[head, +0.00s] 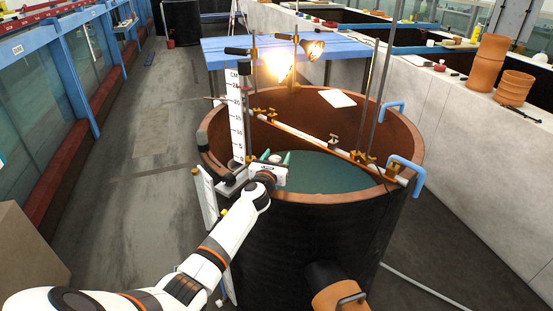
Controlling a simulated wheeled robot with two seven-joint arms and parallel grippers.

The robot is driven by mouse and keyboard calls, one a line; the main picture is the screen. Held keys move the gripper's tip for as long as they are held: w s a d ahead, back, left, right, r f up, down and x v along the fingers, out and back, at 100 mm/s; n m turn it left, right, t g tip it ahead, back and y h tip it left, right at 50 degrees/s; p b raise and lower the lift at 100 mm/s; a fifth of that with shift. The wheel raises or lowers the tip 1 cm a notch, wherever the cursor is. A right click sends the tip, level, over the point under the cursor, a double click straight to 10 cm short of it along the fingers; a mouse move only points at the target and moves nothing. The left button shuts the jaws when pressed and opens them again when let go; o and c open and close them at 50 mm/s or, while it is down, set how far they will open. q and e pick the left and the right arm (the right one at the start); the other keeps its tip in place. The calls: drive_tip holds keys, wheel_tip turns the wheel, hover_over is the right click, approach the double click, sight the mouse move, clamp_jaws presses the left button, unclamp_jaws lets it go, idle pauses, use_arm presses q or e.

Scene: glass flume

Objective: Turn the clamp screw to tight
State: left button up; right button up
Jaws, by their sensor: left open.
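My left arm reaches in from the lower left. Its gripper (276,156) is open at the near left rim of the round dark tank (330,225), beside the foot of the upright white scale (236,115). A dark clamp-like bracket (212,155) sits on the rim left of the gripper. Small brass clamps with knobs stand along the pale bar across the tank, one in the middle (333,139) and others near its right end (392,170). I cannot tell which part is the clamp screw, or whether the gripper touches anything; its own wrist hides part of the rim there. My right gripper is not in view.
Thin upright rods and two lit lamps (310,47) rise over the tank. Blue hooks (405,170) hang on its right rim. A brown-ended pipe with a handle (342,296) juts from the tank's front. A blue table (350,55) stands behind. The floor to the left is clear.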

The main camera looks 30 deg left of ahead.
use_arm(q)
drive_tip(key=c, duration=1)
drive_tip(key=shift+f+n+g+y+b, duration=0.15)
drive_tip(key=shift+n+g+y+b, duration=0.25)
drive_tip(key=shift+n+y+b, duration=0.5)
drive_tip(key=n+g+y+b, duration=0.1)
drive_tip(key=y, duration=0.1)
drive_tip(key=n+g+y+b, duration=0.1)
drive_tip(key=y, duration=0.1)
drive_tip(key=n+g+y+b, duration=0.1)
drive_tip(key=shift+s+a+n+g+y, duration=0.1)
drive_tip(key=shift+a+n+g+y, duration=0.2)
drive_tip(key=shift+n+y, duration=0.1)
drive_tip(key=n+g+y+b, duration=0.1)
drive_tip(key=n+g+b, duration=0.1)
drive_tip(key=g+b, duration=0.1)
drive_tip(key=n+g+y+b, duration=0.2)
drive_tip(key=n+g+b, duration=0.1)
drive_tip(key=g+b, duration=0.1)
drive_tip(key=s+n+g+y+b, duration=0.1)
drive_tip(key=n+g+y+b, duration=0.1)
drive_tip(key=g+b, duration=0.1)
drive_tip(key=shift+s+a+n+b, duration=0.1)
drive_tip(key=shift+a+n+b, duration=0.2)
drive_tip(key=shift+b, duration=0.15)
drive_tip(key=shift+n+g+b, duration=0.4)
drive_tip(key=shift+g+b, duration=0.3)
drive_tip(key=shift+g, duration=0.2)
drive_tip(key=shift+s, duration=0.1)
